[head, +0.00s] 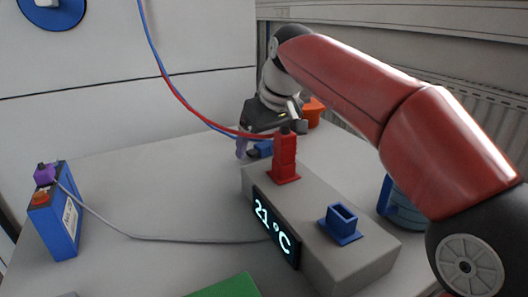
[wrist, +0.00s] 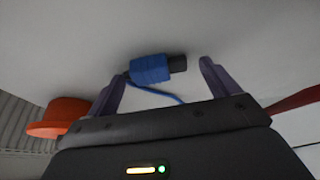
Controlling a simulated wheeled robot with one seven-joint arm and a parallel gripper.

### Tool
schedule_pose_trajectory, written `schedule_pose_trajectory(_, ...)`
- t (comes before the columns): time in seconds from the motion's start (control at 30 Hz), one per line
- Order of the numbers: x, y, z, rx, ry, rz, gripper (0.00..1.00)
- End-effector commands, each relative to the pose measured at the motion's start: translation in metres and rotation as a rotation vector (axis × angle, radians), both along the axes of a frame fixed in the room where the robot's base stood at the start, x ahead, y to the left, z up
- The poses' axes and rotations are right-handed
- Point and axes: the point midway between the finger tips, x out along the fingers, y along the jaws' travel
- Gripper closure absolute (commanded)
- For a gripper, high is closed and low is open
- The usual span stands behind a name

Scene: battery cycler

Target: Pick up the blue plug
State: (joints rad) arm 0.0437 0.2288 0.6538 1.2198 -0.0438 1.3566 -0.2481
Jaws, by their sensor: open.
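The blue plug (wrist: 150,69) has a dark end and a thin blue cable. In the wrist view it lies on the pale tabletop between the two fingers of my gripper (wrist: 165,75). The fingers are open, and the left finger's tip is close to the plug's left end; I cannot tell if they touch. In the head view my gripper (head: 258,150) is behind the grey cycler box, and the blue plug (head: 264,148) shows partly beside its fingers. The blue cable is partly hidden behind the gripper in the wrist view.
The grey cycler (head: 350,262) has a red plug (head: 285,155) standing in it and an empty-looking blue socket (head: 342,222). A blue battery (head: 60,225) stands at left, a blue mug (head: 402,208) at right. An orange object (wrist: 62,117) is near my gripper. The table's left middle is mostly clear.

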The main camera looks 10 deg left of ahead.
Motion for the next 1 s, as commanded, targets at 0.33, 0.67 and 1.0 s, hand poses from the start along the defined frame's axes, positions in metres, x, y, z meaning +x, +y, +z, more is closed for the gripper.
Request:
schedule_pose_trajectory(0.33,0.001,0.0,-0.001,0.0,-0.001,0.0,0.28)
schedule_pose_trajectory(0.67,0.001,0.0,0.0,0.0,-0.001,0.0,0.62)
schedule_pose_trajectory(1.0,0.001,0.001,0.03,0.002,-0.004,0.001,0.62)
